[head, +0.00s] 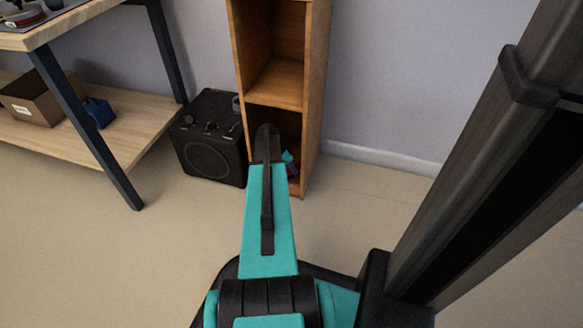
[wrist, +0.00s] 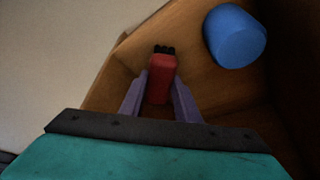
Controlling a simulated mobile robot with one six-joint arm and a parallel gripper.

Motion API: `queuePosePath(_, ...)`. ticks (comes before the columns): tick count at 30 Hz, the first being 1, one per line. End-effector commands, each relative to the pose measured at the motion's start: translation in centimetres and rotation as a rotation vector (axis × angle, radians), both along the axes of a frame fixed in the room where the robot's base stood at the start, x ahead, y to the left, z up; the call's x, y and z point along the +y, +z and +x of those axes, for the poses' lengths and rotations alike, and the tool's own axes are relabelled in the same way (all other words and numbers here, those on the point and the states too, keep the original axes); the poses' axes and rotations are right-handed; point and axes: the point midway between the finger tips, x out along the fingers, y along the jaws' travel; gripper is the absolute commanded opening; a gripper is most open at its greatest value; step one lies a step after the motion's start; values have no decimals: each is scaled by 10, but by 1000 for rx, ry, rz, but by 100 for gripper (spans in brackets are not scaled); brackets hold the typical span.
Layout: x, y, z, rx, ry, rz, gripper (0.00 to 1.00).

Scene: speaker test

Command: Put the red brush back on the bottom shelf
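The red brush (wrist: 161,78) with black bristles is between the two purple fingers of my gripper (wrist: 161,80) in the wrist view. Both fingertips lie against its sides, so the gripper looks shut on it. The bristles point away from the gripper. The brush is over the wooden bottom shelf (wrist: 193,82); I cannot tell whether it touches the board. In the head view my gripper is inside the lowest compartment of the tall wooden shelf unit (head: 316,95), mostly hidden by my own arm. The brush cannot be seen there.
A blue cylinder (wrist: 235,38) is on the bottom shelf, right of the brush. A black speaker (head: 211,140) stands on the floor left of the unit. A workbench (head: 90,150) at left holds a cardboard box (head: 38,98) and a blue object (head: 99,112).

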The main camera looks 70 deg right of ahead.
Motion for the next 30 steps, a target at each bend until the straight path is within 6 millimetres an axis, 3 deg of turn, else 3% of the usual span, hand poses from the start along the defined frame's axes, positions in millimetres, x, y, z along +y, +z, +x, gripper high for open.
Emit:
queuePosePath(1, 0, 0, 0, 0, 0, 0, 36)
queuePosePath(3, 0, 0, 0, 0, 0, 0, 48)
queuePosePath(17, 1, 6, 0, 0, 0, 0, 48)
queuePosePath(30, 16, 55, 13, -1, 0, -1, 48)
